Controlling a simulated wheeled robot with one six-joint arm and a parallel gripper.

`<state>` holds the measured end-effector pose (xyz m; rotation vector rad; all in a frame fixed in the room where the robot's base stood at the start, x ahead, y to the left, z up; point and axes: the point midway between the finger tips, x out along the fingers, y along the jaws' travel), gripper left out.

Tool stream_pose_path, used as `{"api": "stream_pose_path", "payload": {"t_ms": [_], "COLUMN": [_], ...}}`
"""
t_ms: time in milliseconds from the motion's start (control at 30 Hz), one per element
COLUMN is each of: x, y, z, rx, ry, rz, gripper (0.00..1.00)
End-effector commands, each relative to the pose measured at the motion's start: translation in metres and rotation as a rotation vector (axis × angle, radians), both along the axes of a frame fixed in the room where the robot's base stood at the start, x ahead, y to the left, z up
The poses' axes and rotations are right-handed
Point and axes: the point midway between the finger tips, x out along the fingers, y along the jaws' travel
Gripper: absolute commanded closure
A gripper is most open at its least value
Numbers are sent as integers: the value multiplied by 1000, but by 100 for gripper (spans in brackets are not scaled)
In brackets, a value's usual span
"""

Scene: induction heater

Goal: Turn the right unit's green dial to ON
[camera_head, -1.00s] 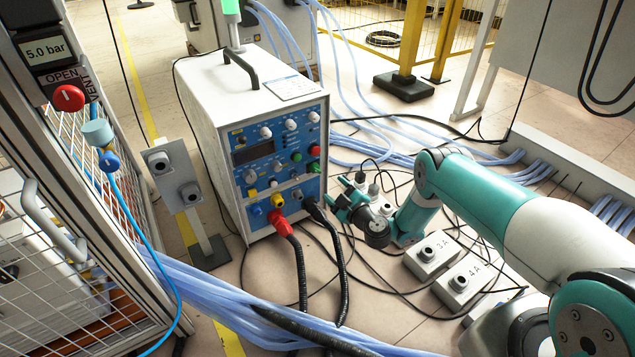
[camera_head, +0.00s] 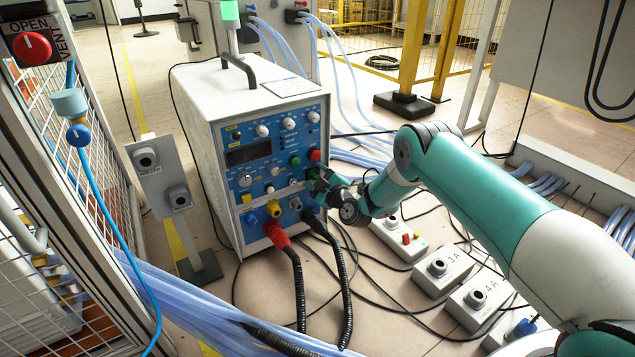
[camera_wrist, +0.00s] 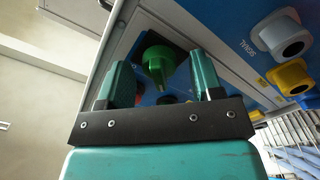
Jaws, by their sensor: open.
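The blue-fronted unit (camera_head: 262,140) with a white case stands left of centre in the head view. Its green dial (camera_head: 312,173) is low on the panel's right side, partly covered by my gripper (camera_head: 322,184). In the wrist view the green dial (camera_wrist: 158,64) sits on a black square plate, its narrow pointed end toward the gripper palm. My gripper (camera_wrist: 161,74) is open, with one finger on each side of the dial. Gaps show on both sides, and contact cannot be told. The dial's ON marking is not readable.
Yellow (camera_wrist: 292,76) and grey (camera_wrist: 282,36) connectors stick out near the right finger. Red (camera_head: 277,236) and black cables (camera_head: 322,228) leave the panel below my gripper. Grey boxes (camera_head: 443,270) stand on the floor at right. A grey post (camera_head: 160,175) stands left.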

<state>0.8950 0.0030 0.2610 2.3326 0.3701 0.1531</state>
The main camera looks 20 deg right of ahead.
Motion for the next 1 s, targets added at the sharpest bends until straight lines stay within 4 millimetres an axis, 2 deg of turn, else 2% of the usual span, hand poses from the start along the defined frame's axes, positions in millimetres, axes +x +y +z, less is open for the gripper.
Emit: {"api": "stream_pose_path", "payload": {"t_ms": [300, 333, 533, 767, 1000], "x": [3, 3, 3, 3, 3], "y": [1, 1, 1, 0, 0], "z": [1, 1, 1, 0, 1], "rx": [0, 0, 0, 10, 94], "ry": [0, 0, 0, 3, 31], "rz": [0, 0, 0, -1, -1], "gripper": [40, 42, 88, 88, 88]}}
